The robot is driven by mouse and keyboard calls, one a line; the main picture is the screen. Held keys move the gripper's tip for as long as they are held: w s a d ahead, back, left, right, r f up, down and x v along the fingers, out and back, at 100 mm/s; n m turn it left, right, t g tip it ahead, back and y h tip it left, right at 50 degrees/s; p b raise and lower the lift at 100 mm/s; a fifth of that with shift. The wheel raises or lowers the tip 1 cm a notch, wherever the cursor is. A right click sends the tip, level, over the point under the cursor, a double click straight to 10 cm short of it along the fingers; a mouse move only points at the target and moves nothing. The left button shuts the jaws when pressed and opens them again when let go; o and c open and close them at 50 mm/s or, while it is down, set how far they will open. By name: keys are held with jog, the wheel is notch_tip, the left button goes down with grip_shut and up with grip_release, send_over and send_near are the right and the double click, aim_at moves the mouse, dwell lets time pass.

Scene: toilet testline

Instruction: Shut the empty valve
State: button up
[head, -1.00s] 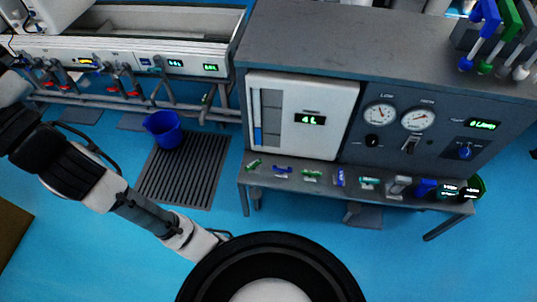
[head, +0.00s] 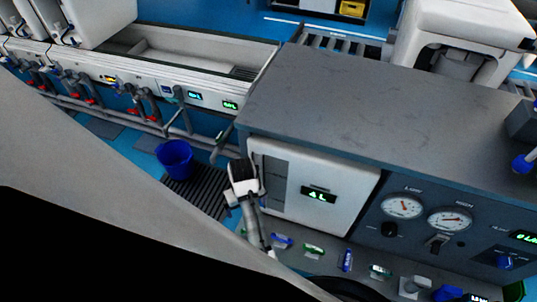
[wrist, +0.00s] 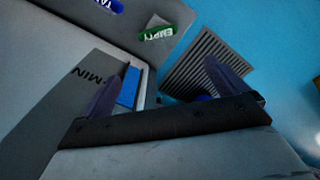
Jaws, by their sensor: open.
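The empty valve is a green handle lettered EMPTY (wrist: 158,33), near the top middle of the wrist view. In the head view only a bit of green (head: 243,232) shows beside my arm, at the left end of the bench. My gripper (wrist: 164,86) is open and empty in the wrist view, its two dark fingers wide apart. The valve lies beyond the fingers, apart from them. In the head view my forearm hangs in front of the bench's left end, and I cannot make out the fingers there.
A blue handle (wrist: 107,5) sits beside the valve. The white tank panel (head: 280,190) reads 4L. Several other handles line the bench, including a green one (head: 313,250). A blue bucket (head: 175,160) stands by a dark floor grate (head: 205,190). Gauges (head: 402,207) are at right.

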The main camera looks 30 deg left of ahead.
jog(key=f, duration=0.9)
jog(key=d+f, duration=0.1)
jog(key=f, duration=0.4)
jog(key=shift+s+f, duration=0.1)
jog(key=shift+f, duration=0.05)
jog(key=c, duration=1)
